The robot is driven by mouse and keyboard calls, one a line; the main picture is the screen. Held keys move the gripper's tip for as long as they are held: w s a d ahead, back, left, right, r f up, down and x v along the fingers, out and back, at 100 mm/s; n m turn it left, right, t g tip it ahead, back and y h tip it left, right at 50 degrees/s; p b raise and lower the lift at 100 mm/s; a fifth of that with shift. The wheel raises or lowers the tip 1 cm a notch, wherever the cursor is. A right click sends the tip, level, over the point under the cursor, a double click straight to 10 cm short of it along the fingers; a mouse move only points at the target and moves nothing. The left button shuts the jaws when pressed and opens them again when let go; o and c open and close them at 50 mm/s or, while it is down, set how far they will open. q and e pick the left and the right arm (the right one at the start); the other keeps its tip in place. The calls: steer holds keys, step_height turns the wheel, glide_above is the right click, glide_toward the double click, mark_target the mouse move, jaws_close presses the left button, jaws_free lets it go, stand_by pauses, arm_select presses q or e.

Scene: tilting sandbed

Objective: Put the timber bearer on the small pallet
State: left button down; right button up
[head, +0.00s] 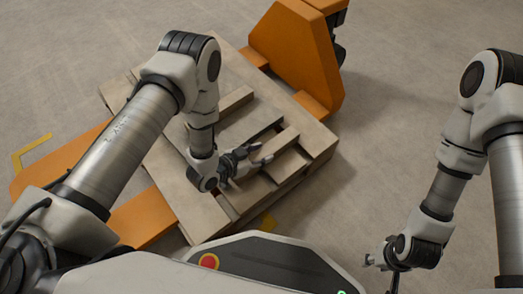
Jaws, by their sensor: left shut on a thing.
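The small wooden pallet (318,140) sits tilted in the picture across the orange forks of a pallet truck. A light timber bearer (283,141) lies at a slant over the pallet's slats, right of its middle. My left gripper (262,158) reaches down over the pallet and is shut on the bearer near its lower-left end. The fingers and wrist hide that end, so I cannot tell if the bearer fully touches the slats. My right gripper (380,266) is low at the right, away from the pallet, and its fingers are too small and partly hidden to read.
Another timber piece (236,99) lies on the pallet behind my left wrist. The orange pallet truck (297,52) stands behind, its forks (146,219) reaching out at the left. Yellow corner marks (30,150) are on the floor. The grey floor at the right is clear.

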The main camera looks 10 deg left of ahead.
arm_select(q)
steer(key=c, duration=0.6)
jaws_free()
steer(key=shift+o, duration=0.2)
